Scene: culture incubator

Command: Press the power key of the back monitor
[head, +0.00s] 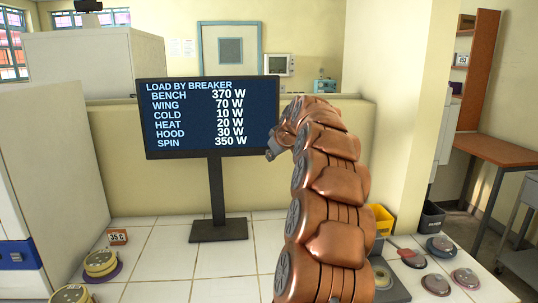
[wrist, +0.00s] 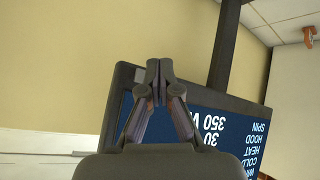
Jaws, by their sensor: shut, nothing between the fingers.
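The monitor (head: 203,115) is a black flat screen on a stand at the back of the tiled bench. Its lit blue screen lists "LOAD BY BREAKER" in watts. My gripper (head: 270,155) is at its lower right corner in the head view. In the wrist view the monitor (wrist: 225,128) appears turned over, and my gripper (wrist: 159,69) overlaps the frame's edge near that corner. The fingers are shut and empty. I cannot tell whether they touch the frame.
Purple-based round items (head: 101,262) and a "35 C" sign (head: 117,237) are at the bench's left. Several round dishes (head: 437,285) and a yellow bin (head: 381,218) are at the right. A low wall (head: 120,190) stands behind the monitor. The tiles around the stand are clear.

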